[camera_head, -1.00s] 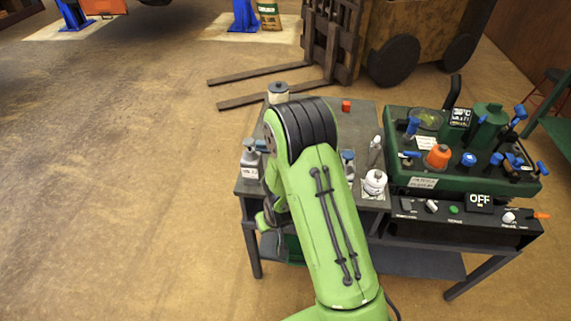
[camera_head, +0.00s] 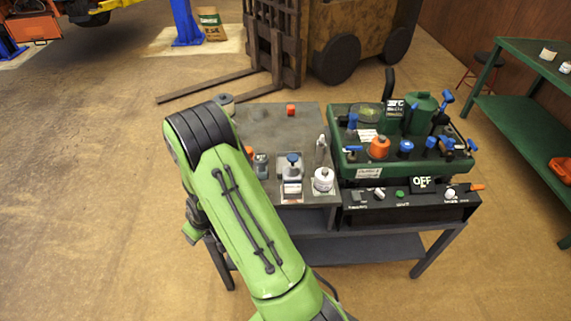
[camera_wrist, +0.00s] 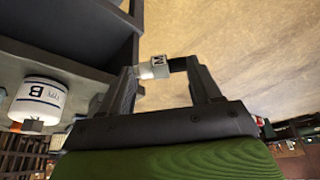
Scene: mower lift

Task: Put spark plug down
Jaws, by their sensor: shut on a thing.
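The spark plug (camera_wrist: 156,67), a small white and metal piece with an "M" mark, is between the fingertips of my gripper (camera_wrist: 163,67) in the wrist view. My gripper is shut on it and holds it off any surface, beside the dark edge of a bench. In the head view my green arm bends down at the left side of the grey workbench (camera_head: 275,122), and the spark plug cannot be made out there.
A green machine (camera_head: 368,172) fills the right side. The middle back of the benchtop is bare.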

